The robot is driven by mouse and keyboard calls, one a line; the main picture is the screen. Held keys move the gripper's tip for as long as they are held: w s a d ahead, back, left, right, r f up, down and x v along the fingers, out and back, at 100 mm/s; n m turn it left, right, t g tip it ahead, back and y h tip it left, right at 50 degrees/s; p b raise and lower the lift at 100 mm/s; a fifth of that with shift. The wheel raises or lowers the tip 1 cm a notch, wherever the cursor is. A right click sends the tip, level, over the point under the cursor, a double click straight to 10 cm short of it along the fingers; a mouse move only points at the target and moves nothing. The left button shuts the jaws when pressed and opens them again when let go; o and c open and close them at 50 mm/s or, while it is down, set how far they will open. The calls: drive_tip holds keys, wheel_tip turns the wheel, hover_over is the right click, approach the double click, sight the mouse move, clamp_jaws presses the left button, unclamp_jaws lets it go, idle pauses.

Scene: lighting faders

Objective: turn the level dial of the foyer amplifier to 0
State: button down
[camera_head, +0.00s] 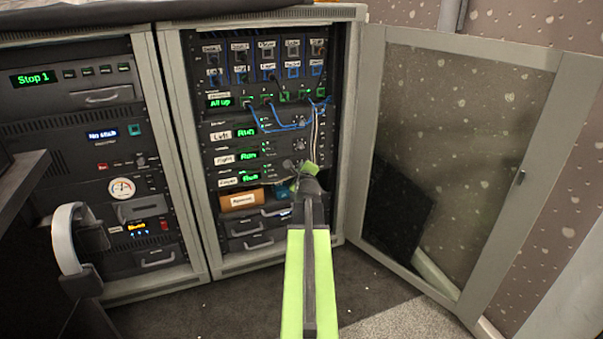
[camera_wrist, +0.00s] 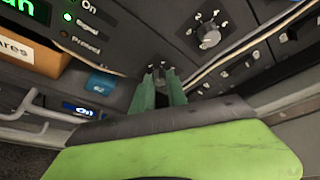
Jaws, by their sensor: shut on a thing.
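The foyer amplifier (camera_head: 229,182) is the lowest of three similar units in the open right-hand rack. Its label reads Foyer and its green display (camera_head: 250,177) reads Run. In the wrist view, my gripper (camera_wrist: 161,80) has its two green fingers at a dark dial on this unit, one finger on each side, and is shut on it. The fingers hide most of the dial, and I cannot read its setting. Scale marks show around it. In the head view my arm covers the dial. Another dial (camera_wrist: 209,38), grey with a scale, shows on the unit above.
An orange box (camera_head: 241,199) sits below the amplifier, with drawers (camera_head: 258,242) beneath. Blue cables (camera_head: 283,127) and pale cables hang near the dials. The open glass door (camera_head: 447,150) stands at right. Headphones (camera_head: 68,240) hang at left. Floor in front shows free.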

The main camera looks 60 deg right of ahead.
drive_tip(key=shift+f+n, duration=0.15)
drive_tip(key=shift+n, duration=0.25)
drive_tip(key=shift+h+b, duration=0.3)
drive_tip(key=shift+w, duration=0.1)
drive_tip(key=c, duration=1.3)
unclamp_jaws()
